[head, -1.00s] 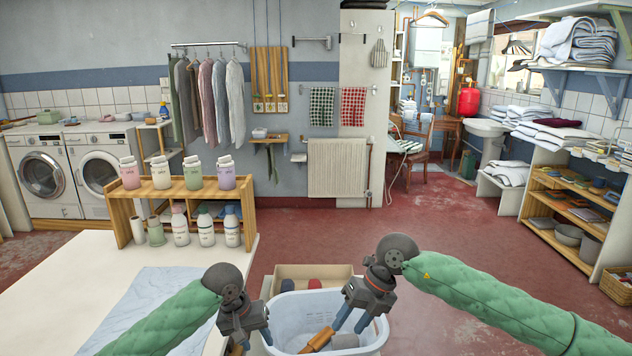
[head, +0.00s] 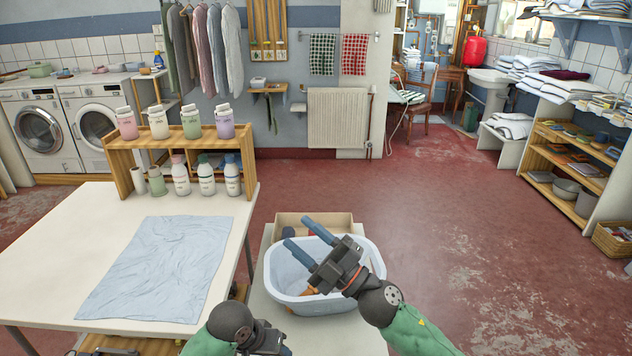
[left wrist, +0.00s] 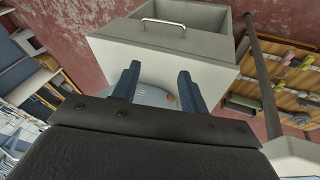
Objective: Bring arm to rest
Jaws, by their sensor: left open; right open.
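My right gripper (head: 298,234) is open and empty. Its two blue fingers point up and left above the pale tub (head: 322,304). My left gripper (head: 262,342) is low at the bottom edge of the head view, beside the white table, with its fingers out of that frame. In the left wrist view the left gripper (left wrist: 158,88) shows two blue fingers well apart with nothing between them. Something orange-brown (head: 309,290) lies in the tub, partly hidden by the right gripper.
A light blue cloth (head: 160,270) lies spread on the white table (head: 50,245). A wooden rack (head: 122,160) with several bottles stands at its back. A shallow box (head: 335,222) sits behind the tub. The red floor (head: 470,240) to the right is clear.

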